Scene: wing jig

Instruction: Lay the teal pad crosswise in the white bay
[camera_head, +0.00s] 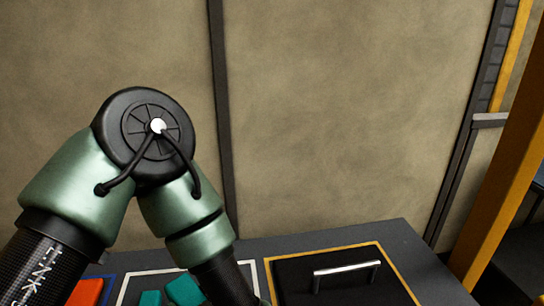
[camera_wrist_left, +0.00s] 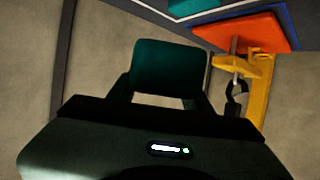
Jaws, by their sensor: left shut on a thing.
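My left gripper (camera_wrist_left: 165,95) is shut on a dark teal pad (camera_wrist_left: 168,66), which sits between its two fingers in the left wrist view. In the head view my left arm reaches down past the bottom edge, and its gripper is out of the picture. The white bay, a white outline (camera_head: 150,271) on the dark table, is cut off by the bottom edge. Two teal shapes (camera_head: 184,290) show there beside my arm; I cannot tell whether one is the held pad. Another teal piece (camera_wrist_left: 190,7) shows at the wrist view's top edge. My right gripper is not in view.
An orange pad (camera_wrist_left: 255,32) lies on the blue-edged area, with a yellow clamp-like fixture (camera_wrist_left: 258,90) beside it. A yellow-edged dark panel (camera_head: 310,282) with a metal handle (camera_head: 347,268) is right of the white bay. A yellow post (camera_head: 505,165) stands at right.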

